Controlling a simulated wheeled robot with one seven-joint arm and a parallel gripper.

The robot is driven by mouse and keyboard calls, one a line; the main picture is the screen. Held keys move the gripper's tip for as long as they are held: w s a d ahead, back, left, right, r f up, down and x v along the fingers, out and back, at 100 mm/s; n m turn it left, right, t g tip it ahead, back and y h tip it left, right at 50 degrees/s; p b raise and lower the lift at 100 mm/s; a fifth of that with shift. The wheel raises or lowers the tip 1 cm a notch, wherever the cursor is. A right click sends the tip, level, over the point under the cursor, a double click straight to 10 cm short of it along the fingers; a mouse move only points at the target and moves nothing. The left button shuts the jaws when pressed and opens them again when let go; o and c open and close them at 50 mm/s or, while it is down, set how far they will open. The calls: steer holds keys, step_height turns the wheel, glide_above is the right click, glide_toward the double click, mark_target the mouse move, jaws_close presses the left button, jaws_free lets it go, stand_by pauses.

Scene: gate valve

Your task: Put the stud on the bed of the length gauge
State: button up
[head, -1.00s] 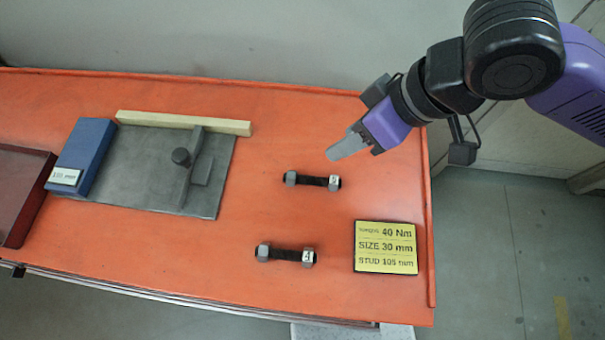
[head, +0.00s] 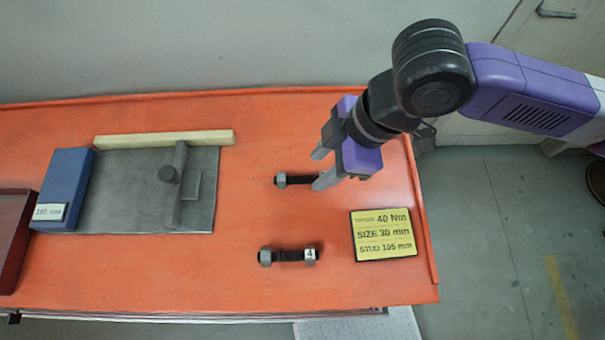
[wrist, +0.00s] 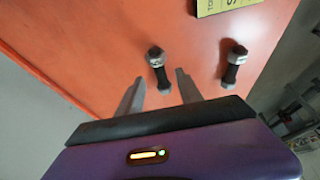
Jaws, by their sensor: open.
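The back stud (head: 296,180), a dark rod with grey nuts, lies on the orange bench; its right end is hidden behind my gripper. The front stud (head: 288,256) lies nearer the front edge, with a tag like "4" on its right nut. My gripper (head: 320,168) is open and empty, its fingers at the back stud's right end, apparently above it. In the wrist view the back stud (wrist: 157,72) shows beyond and between the fingertips, and the front stud (wrist: 234,66) lies to the right. The length gauge's grey bed (head: 125,180) is at left, empty of studs.
A yellow card (head: 382,236) lies at right, a dark red tray (head: 12,235) far left. Bench between gauge and studs is clear.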

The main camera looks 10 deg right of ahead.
mark_target(309, 178)
steer(key=shift+p+x, duration=0.55)
steer(key=shift+x, duration=1.75)
jaws_close()
steer(key=shift+a+r, duration=0.1)
